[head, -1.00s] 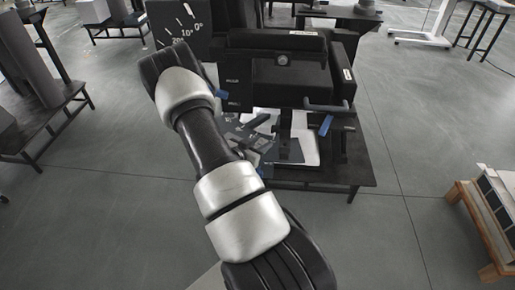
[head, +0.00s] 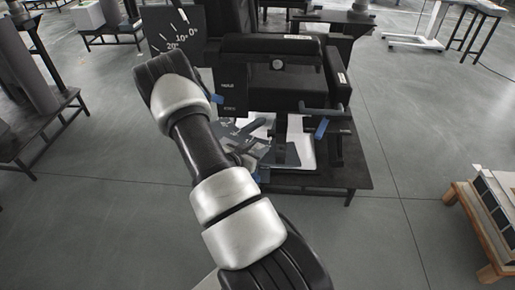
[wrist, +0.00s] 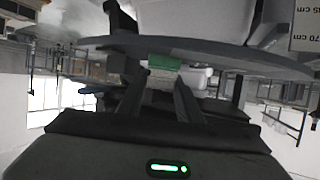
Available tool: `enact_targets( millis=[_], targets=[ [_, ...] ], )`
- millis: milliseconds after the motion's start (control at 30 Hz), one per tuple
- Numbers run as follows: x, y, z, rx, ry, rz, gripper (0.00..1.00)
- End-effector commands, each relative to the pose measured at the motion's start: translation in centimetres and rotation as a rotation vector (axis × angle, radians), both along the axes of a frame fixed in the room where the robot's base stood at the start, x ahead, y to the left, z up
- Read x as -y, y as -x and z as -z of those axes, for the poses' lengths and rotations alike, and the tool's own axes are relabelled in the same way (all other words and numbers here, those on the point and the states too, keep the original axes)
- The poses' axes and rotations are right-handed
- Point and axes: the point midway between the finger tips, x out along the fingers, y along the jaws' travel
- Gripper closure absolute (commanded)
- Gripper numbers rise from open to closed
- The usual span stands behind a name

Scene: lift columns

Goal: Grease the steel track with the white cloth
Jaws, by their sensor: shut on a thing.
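In the wrist view my gripper (wrist: 160,76) has two dark fingers reaching forward. A pale, whitish thing (wrist: 198,77) lies at and beyond the fingertips. I take it for the white cloth, held between them, though its outline is partly hidden by the fingers. A green piece (wrist: 168,61) sits just above it, under the edge of a wide grey plate (wrist: 215,50). In the head view my arm hides most of the gripper, near the black machine (head: 285,75). I cannot pick out the steel track with certainty.
The machine stands on a dark table (head: 310,179) and has a blue-tipped handle (head: 321,128). A panel with degree marks (head: 172,30) is at its upper left. A wooden stand (head: 482,235) is at the right. Open grey floor lies between them.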

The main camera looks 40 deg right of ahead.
Motion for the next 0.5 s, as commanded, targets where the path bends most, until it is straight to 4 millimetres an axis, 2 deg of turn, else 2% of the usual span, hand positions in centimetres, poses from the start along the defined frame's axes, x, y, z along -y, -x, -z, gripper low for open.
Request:
enact_targets(
  millis=[500],
  targets=[
    [0.0,-0.02,0.86,0.0,0.0,0.0,0.85]
  ],
)
